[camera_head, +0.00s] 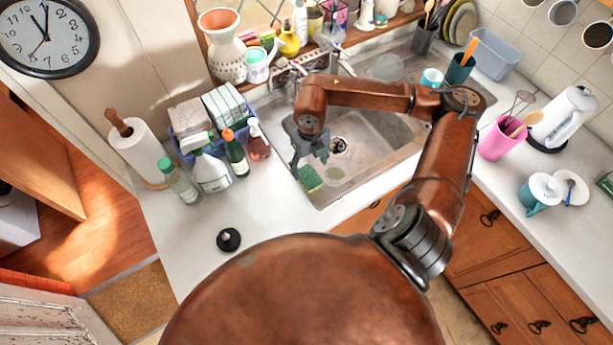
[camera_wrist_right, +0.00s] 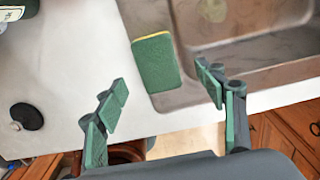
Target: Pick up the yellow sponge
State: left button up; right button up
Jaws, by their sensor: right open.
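The sponge is a green-faced block with a yellow edge. In the head view the sponge (camera_head: 311,179) lies at the near left corner of the metal sink (camera_head: 372,160). In the right wrist view the sponge (camera_wrist_right: 156,64) lies flat on the sink's rim beside the white counter, with its yellow edge at the far end. My right gripper (camera_head: 308,160) is above the sponge, open and empty. In the right wrist view its fingers (camera_wrist_right: 163,87) are spread, with the sponge ahead, between and beyond the fingertips. My left gripper is not in view.
A blue caddy (camera_head: 187,158) with sponges stands left of the sink, near several bottles, including a white spray bottle (camera_head: 211,172). A black stopper (camera_head: 228,239) lies on the counter. A pink utensil cup (camera_head: 497,140) stands to the right. The counter's front left is mostly clear.

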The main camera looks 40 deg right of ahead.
aim_at(309, 176)
notch_tip(309, 176, down, 7)
jog(key=shift+a+r+p, duration=0.1)
jog(key=shift+a+p, duration=0.05)
jog(key=shift+p, duration=0.35)
jog(key=shift+c, duration=0.4)
jog(key=c, duration=0.7)
